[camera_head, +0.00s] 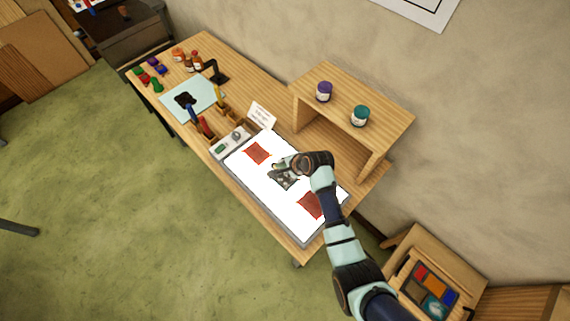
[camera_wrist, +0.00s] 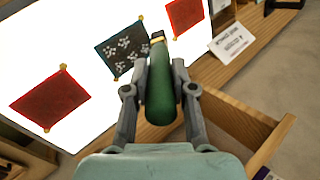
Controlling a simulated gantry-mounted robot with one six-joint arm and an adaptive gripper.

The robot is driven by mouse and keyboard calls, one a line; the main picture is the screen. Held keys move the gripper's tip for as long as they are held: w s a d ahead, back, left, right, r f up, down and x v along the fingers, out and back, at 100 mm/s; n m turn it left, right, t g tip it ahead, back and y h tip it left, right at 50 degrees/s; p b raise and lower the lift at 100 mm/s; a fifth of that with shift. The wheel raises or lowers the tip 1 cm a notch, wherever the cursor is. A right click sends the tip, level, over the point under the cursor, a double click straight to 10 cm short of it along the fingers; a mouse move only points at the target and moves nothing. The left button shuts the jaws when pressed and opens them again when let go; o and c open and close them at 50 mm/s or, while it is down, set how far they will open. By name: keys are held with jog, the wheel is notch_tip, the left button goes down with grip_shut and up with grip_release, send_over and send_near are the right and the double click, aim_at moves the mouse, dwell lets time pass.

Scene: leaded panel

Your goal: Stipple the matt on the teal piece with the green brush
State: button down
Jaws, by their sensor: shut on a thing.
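My gripper (camera_wrist: 160,95) is shut on the green brush (camera_wrist: 160,98), whose thick green handle lies between the two fingers in the wrist view. A gold band (camera_wrist: 157,38) and dark bristles (camera_wrist: 152,54) show near its far end. The brush end is over or beside the right edge of the teal piece (camera_wrist: 122,47); I cannot tell if it touches. The teal piece is dark with several pale speckled patches, and lies on the white light table (camera_wrist: 75,25). In the head view my gripper (camera_head: 284,170) hides part of the teal piece (camera_head: 285,183).
Red pieces (camera_head: 257,153) (camera_head: 310,205) lie on either side of the teal piece. A wooden shelf (camera_head: 390,112) with two jars stands behind, close to my arm. A white card (camera_head: 262,114), tools and a pale blue mat (camera_head: 205,92) are at the left.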

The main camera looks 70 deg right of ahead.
notch_tip(320, 180, down, 6)
jog(key=b, duration=0.5)
jog(key=shift+r+b, duration=0.15)
jog(key=shift+b, duration=0.2)
jog(key=shift+f, duration=0.6)
dwell(1.7)
notch_tip(320, 180, up, 7)
jog(key=p, duration=0.7)
jog(key=shift+r, duration=0.2)
jog(key=shift+f, duration=0.1)
